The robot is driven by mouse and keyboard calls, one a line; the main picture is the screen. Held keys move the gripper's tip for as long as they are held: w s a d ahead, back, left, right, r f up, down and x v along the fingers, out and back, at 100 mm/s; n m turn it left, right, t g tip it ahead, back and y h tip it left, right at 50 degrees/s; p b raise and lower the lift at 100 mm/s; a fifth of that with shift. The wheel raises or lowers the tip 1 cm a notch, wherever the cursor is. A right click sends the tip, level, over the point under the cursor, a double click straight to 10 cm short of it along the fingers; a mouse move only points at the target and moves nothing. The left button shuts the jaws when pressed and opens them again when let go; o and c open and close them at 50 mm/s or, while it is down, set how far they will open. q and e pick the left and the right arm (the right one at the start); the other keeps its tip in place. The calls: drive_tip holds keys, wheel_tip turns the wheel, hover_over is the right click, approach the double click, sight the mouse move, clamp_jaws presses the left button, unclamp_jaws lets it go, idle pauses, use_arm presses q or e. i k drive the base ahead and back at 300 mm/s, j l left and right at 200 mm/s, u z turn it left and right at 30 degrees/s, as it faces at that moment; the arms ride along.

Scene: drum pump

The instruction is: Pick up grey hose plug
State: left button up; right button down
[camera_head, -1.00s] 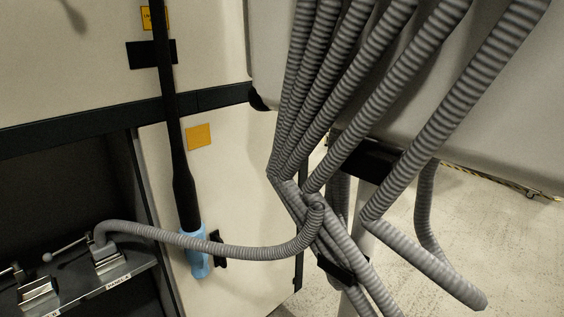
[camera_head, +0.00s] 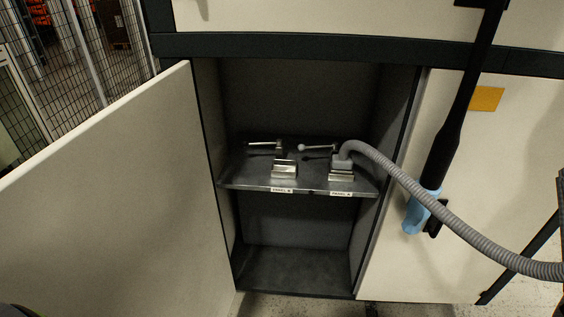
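The grey hose plug (camera_head: 343,160) sits at the end of a ribbed grey hose (camera_head: 440,212). It is at the right-hand metal holder (camera_head: 341,175) on the shelf inside the open cabinet. The hose arches up from the plug and runs down to the right, out of view. Neither of my grippers shows in the head view.
A second metal holder (camera_head: 284,170) stands to the left on the shelf (camera_head: 240,183) with no hose on it. The open cabinet door (camera_head: 110,200) fills the left. A black tube with a blue end (camera_head: 421,212) hangs in front of the right panel. The lower compartment is empty.

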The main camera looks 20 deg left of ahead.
sight(337, 166)
drive_tip(key=u, duration=0.3)
drive_tip(key=z, duration=0.55)
drive_tip(key=i+j+z, duration=0.15)
drive_tip(key=z, duration=0.25)
drive_tip(key=i+j+z, duration=0.2)
drive_tip(key=z, duration=0.15)
